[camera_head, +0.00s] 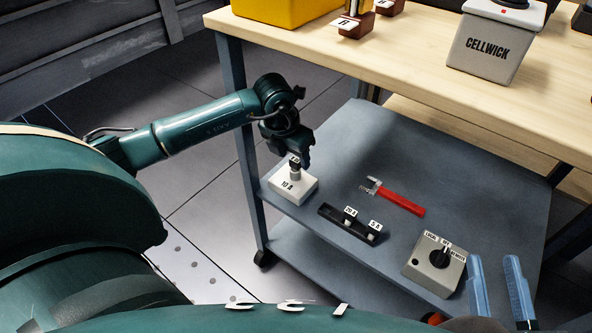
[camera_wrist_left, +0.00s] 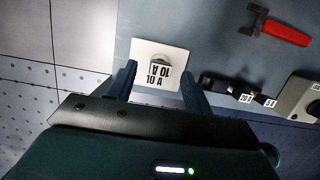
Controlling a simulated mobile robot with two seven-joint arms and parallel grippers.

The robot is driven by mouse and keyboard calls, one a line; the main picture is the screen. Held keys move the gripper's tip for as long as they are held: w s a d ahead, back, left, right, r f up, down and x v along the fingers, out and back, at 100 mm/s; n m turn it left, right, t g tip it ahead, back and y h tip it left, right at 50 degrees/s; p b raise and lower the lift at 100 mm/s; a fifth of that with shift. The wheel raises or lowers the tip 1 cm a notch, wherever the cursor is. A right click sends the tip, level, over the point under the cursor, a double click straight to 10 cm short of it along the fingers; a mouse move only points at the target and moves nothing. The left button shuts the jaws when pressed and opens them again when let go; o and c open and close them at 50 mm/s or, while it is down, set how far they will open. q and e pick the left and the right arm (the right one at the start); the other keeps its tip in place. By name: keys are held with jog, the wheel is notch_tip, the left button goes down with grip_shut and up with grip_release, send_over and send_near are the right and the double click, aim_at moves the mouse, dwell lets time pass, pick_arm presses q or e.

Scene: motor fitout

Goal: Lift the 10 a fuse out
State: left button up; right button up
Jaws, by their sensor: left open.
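The 10 A fuse (camera_head: 296,174) stands upright in a white block (camera_head: 287,190) marked "10 A" on the grey cart's near left corner. My left gripper (camera_head: 298,161) is right over the block, around the top of the fuse. In the left wrist view, the fuse's "10 A" label (camera_wrist_left: 159,71) shows between the open fingertips (camera_wrist_left: 158,73), with gaps at both sides. Part of the block is hidden by the gripper there. My right gripper (camera_head: 494,262) shows at the lower right, its two blue fingers apart with nothing seen between them.
A black holder (camera_head: 333,216) with two other labelled fuses lies right of the block. A red-handled tool (camera_head: 400,199) lies behind it. A grey box with a black knob (camera_head: 434,264) stands near the front right. A wooden table (camera_head: 400,70) rises behind the cart (camera_head: 480,190).

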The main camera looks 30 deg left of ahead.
pick_arm(q)
jog(key=shift+x, duration=0.8)
jog(key=shift+c, duration=0.3)
jog(key=c, duration=1)
jog(key=shift+r, duration=0.15)
